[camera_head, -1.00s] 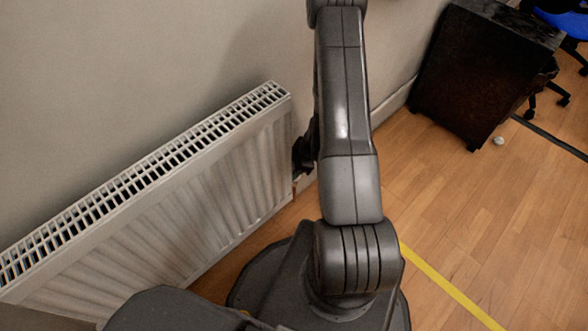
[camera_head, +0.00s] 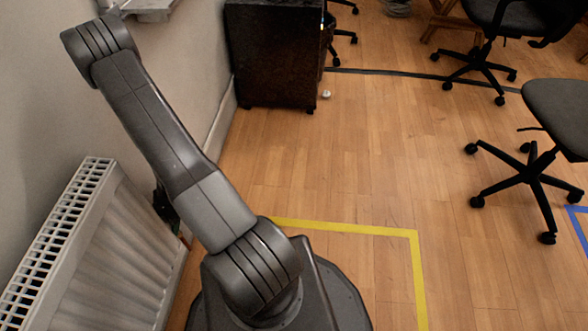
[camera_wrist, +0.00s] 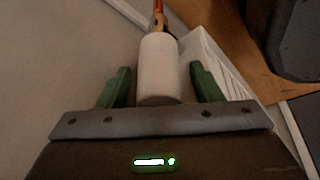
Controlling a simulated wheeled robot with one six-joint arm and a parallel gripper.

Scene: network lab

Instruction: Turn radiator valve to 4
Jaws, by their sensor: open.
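The radiator valve head (camera_wrist: 159,68) is a plain white cylinder in the middle of the wrist view, with a copper-coloured pipe fitting beyond it. My gripper (camera_wrist: 160,82) is open, with one green finger on each side of the valve head. Slim gaps seem to show between the fingers and the valve head. No number or mark is readable on it. The white radiator (camera_head: 105,245) stands at the lower left in the head view, and part of it shows right of the valve in the wrist view (camera_wrist: 205,62). The valve is hidden behind my arm in the head view.
A dark cabinet (camera_head: 275,55) stands against the wall at the back. Office chairs (camera_head: 530,180) stand on the right. Yellow tape (camera_head: 350,228) marks the wooden floor, which is clear between my base and the chairs.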

